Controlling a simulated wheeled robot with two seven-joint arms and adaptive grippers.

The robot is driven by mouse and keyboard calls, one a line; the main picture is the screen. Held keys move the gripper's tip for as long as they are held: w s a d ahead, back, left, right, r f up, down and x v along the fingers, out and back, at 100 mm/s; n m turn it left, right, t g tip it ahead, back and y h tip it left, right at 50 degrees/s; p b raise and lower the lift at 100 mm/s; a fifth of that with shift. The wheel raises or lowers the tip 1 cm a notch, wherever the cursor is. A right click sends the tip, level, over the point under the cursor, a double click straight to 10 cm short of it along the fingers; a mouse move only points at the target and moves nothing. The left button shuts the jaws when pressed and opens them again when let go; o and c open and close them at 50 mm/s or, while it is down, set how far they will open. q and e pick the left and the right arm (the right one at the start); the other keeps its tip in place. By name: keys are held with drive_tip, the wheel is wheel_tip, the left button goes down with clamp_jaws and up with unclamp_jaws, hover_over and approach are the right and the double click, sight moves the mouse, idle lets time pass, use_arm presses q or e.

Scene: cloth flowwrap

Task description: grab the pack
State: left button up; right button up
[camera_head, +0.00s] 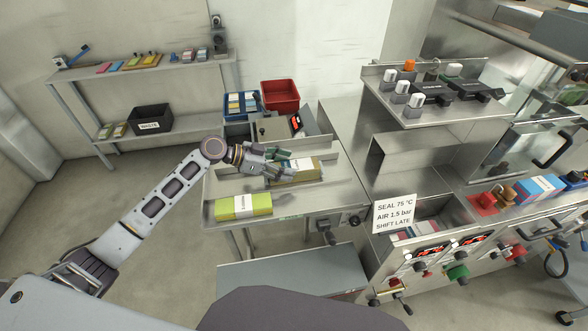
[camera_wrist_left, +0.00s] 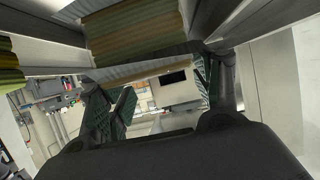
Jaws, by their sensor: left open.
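A yellow-green pack with a white band (camera_head: 243,206) lies at the front left of the steel worktable. A second pack, tan and yellow-green (camera_head: 305,171), lies farther back on the table, partly hidden by my left gripper. My left gripper (camera_head: 282,164) is open at this back pack, its fingers over the pack's left end. In the left wrist view the open fingers (camera_wrist_left: 160,98) have green pads, and a striped yellowish pack (camera_wrist_left: 135,30) is at the top, near the fingertips. I cannot tell if they touch it. My right gripper is not in view.
Steel rails (camera_head: 335,165) edge the worktable. Behind it stand a red bin (camera_head: 280,96) and a blue bin (camera_head: 228,110) with packs. A sealing machine with knobs and a sign (camera_head: 395,213) stands at the right. The table right of the front pack is clear.

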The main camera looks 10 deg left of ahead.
use_arm(q)
drive_tip(key=shift+w+d+f, duration=0.25)
drive_tip(key=shift+d, duration=0.25)
drive_tip(key=shift+c, duration=0.3)
drive_tip(key=c, duration=0.7)
